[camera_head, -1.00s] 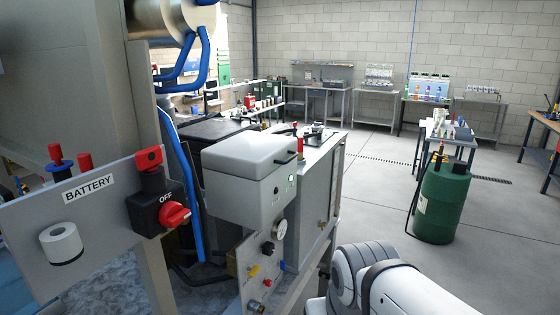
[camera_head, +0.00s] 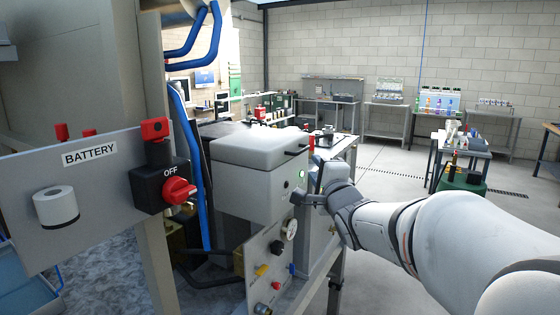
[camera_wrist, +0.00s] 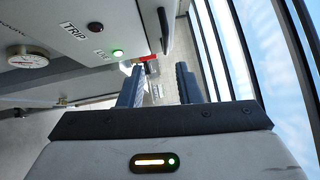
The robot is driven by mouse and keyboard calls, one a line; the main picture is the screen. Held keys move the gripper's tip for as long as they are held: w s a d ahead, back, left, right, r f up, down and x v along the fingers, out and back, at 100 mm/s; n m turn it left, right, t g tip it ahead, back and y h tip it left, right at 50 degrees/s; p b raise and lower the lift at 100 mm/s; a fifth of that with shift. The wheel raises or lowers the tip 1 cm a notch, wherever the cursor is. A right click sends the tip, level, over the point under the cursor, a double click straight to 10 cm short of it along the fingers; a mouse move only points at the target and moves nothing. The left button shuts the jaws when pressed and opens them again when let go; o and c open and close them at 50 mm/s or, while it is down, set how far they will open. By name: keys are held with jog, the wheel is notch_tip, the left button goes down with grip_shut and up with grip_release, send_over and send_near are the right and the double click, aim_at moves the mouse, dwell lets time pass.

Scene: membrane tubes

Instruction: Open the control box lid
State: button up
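The control box (camera_head: 250,190) is light grey with a rounded lid (camera_head: 258,146), which is down. A dark handle (camera_head: 296,150) sticks out at the lid's right front edge. The box front has a lit green light (camera_head: 301,174). In the wrist view, the box face shows at upper left with the green light (camera_wrist: 117,53) and a "TRIP" label, and a dark bar (camera_wrist: 164,30) that looks like the handle. My gripper (camera_head: 325,176) is beside the box's front right, below the handle and apart from it. In the wrist view, its two fingers (camera_wrist: 158,84) stand apart with nothing between them.
A panel (camera_head: 268,262) with a gauge and knobs is below the box. At left are a "BATTERY" panel (camera_head: 100,190) with a red switch (camera_head: 178,190) and blue pipes (camera_head: 190,170). Open floor lies at right.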

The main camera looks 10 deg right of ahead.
jog(key=w+a+r+p, duration=0.1)
jog(key=w, duration=0.7)
jog(key=shift+a+r+p, duration=0.15)
jog(key=shift+r+p, duration=0.2)
jog(key=shift+p, duration=0.05)
grip_shut()
